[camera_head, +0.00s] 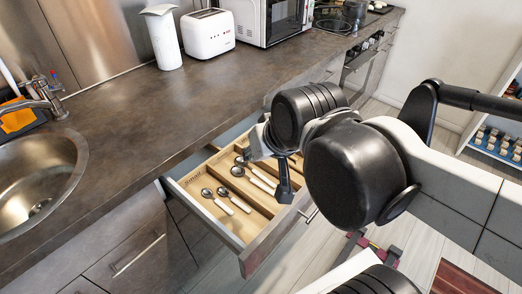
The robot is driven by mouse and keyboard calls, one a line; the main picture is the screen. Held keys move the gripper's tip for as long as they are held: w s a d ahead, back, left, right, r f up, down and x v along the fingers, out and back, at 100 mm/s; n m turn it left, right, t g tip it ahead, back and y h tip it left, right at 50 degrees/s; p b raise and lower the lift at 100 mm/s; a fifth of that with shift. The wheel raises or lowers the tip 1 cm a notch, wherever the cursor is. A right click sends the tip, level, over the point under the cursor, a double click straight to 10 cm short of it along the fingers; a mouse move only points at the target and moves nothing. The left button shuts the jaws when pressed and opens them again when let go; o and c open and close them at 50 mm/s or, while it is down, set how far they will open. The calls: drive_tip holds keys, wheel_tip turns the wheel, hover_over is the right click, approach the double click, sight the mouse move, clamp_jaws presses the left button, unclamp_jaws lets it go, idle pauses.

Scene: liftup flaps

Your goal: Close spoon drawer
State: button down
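The spoon drawer (180,187) is pulled out from under the dark countertop, and its wooden cutlery insert shows. Several spoons (230,203) with white handles lie in its compartments. The drawer front (262,251) faces the lower right, with a metal handle partly visible near its right end. My gripper (284,190) hangs over the right part of the drawer with a dark finger pointing down near the front edge. My arm covers the drawer's right end. I cannot tell whether the finger touches the drawer, and the gap between the fingers is hidden.
The countertop (185,105) runs above the drawer, with a sink (40,185) at left and a toaster (208,34), white container (163,38) and microwave (265,20) at the back. A closed cabinet front (135,250) is left of the drawer. Floor shows at right of the drawer front.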

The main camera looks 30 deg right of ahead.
drive_tip(key=w+d+f+m+y+b, duration=0.1)
drive_tip(key=w+d+f+m+b, duration=0.15)
drive_tip(key=w+f+m, duration=0.45)
drive_tip(key=m+t+y+b, duration=0.35)
drive_tip(key=m+b, duration=0.25)
drive_tip(key=m, duration=1.7)
approach(242, 140)
drive_tip(key=shift+t+h, duration=0.25)
drive_tip(key=shift+t, duration=0.1)
drive_tip(key=f+b, duration=0.1)
drive_tip(key=a+f+b, duration=0.1)
drive_tip(key=w+f, duration=0.1)
drive_tip(key=shift+a+f+b, duration=0.15)
drive_tip(key=shift+f+b, duration=0.25)
drive_tip(key=w, duration=0.2)
drive_tip(key=w+a, duration=0.1)
drive_tip(key=shift+w+a+f+b, duration=0.1)
drive_tip(key=shift+w+a+b, duration=0.1)
drive_tip(key=shift+w+b, duration=0.2)
drive_tip(key=shift+w+a, duration=0.1)
drive_tip(key=shift+w, duration=0.15)
drive_tip(key=shift+w, duration=0.1)
